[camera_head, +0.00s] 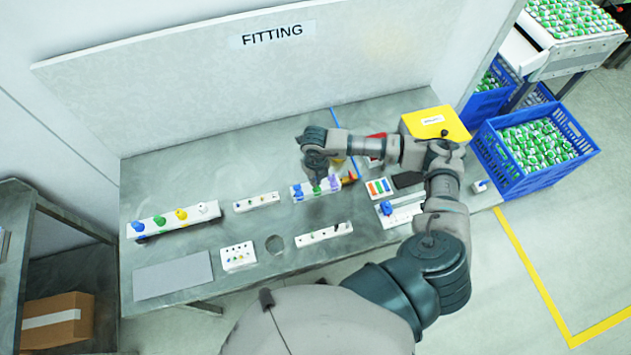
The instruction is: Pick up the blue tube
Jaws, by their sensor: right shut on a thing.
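My right gripper (316,179) points down over a small white rack (308,196) near the middle of the bench. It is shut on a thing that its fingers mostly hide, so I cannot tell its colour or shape. Blue pieces (298,193) stand at the left end of this rack, a green piece (317,190) shows just under the fingers, and purple pieces (334,183) stand at the right. Which blue piece is the blue tube I cannot tell. A thin blue strip (335,117) also shows at the back behind my arm. My left gripper is out of view.
A long white rack (172,223) with coloured knobs stands at the left. A yellow box (436,122) stands at the back right. Blue crates (537,184) stand beyond the bench.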

